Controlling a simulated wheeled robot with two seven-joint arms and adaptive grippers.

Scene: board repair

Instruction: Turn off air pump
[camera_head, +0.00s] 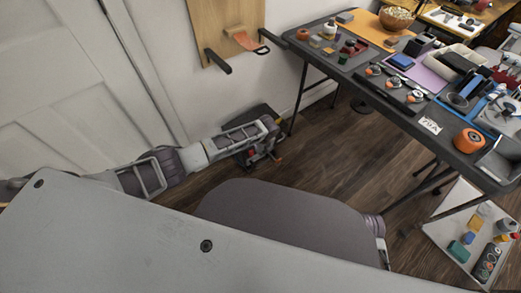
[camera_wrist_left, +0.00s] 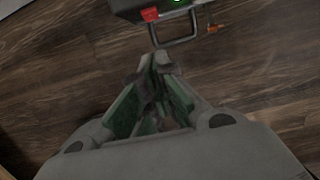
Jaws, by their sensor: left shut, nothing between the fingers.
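The air pump is a dark box at the top edge of the left wrist view (camera_wrist_left: 130,6), cut off by the frame. It has a red switch (camera_wrist_left: 150,14), a lit green light (camera_wrist_left: 177,1), a metal loop handle (camera_wrist_left: 175,42) and a small orange part (camera_wrist_left: 212,29). My left gripper (camera_wrist_left: 155,60) is shut and empty, its fingertips just short of the handle in that view. The switch is apart from the fingers. In the head view my left arm reaches to the pump's place on the floor and hides much of it.
A dark table (camera_head: 345,75) crowded with tools and parts stands at the right, its legs near the pump. A white tray (camera_head: 440,238) with small items lies on the floor at the lower right. A white door (camera_head: 60,90) and wall are at the left. Wood floor (camera_head: 330,150) lies open between.

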